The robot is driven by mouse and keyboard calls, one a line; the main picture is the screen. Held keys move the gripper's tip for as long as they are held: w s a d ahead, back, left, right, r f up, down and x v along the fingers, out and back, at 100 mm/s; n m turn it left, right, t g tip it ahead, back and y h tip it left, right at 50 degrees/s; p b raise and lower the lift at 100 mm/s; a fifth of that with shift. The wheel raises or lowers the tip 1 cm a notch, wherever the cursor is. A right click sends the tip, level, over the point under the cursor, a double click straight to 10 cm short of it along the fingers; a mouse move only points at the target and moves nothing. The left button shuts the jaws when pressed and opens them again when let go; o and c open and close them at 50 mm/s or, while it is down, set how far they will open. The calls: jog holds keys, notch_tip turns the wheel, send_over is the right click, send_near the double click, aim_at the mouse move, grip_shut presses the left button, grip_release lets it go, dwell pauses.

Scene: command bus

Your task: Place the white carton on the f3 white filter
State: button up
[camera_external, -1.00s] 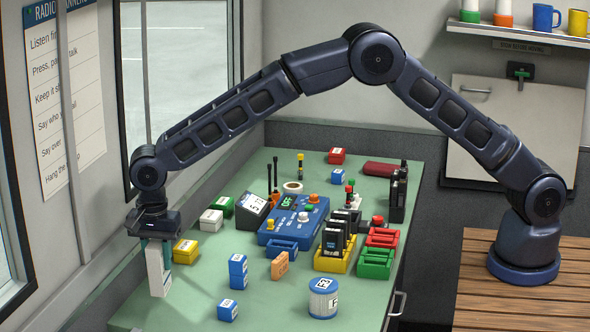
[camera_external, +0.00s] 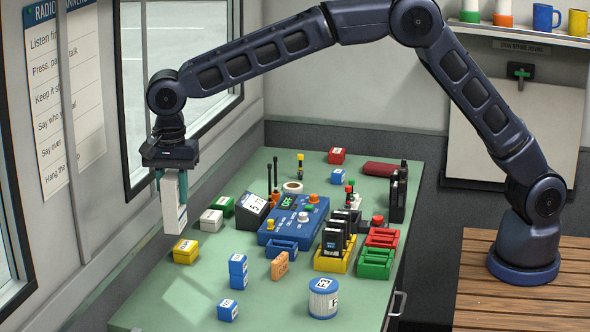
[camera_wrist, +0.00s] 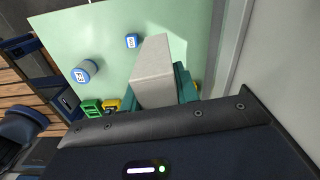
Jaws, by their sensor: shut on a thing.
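A tall white carton (camera_external: 173,208) is held upright between the fingers of my gripper (camera_external: 171,188), which is shut on it. It hangs in the air above the left side of the green table. In the wrist view the carton (camera_wrist: 152,68) sticks out past the teal fingers (camera_wrist: 186,84). A white filter (camera_external: 323,300), a cylinder with blue bands and a label on its top, stands at the front right of the table; its label is hard to read. The filter (camera_wrist: 85,72) also shows in the wrist view, apart from the carton.
Small blue boxes (camera_external: 228,310) and an orange block (camera_external: 279,265) stand left of the filter. A yellow box (camera_external: 185,251) is below the carton. The front left table is clear.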

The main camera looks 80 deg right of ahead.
jog(key=s+d+r, duration=0.2)
jog(key=s+d, duration=0.2)
jog(key=s, duration=0.6)
jog(key=s+d+r+m, duration=0.1)
jog(key=s+d, duration=0.2)
jog(key=s, duration=0.7)
jog(key=s+d+r, duration=0.2)
jog(key=s+d, duration=0.2)
jog(key=s, duration=0.5)
jog(key=f, duration=1.9)
jog(key=shift+s+a+f, duration=0.2)
jog(key=shift+f, duration=0.15)
jog(key=shift+f, duration=0.15)
jog(key=o, duration=1)
jog(key=shift+o, duration=0.2)
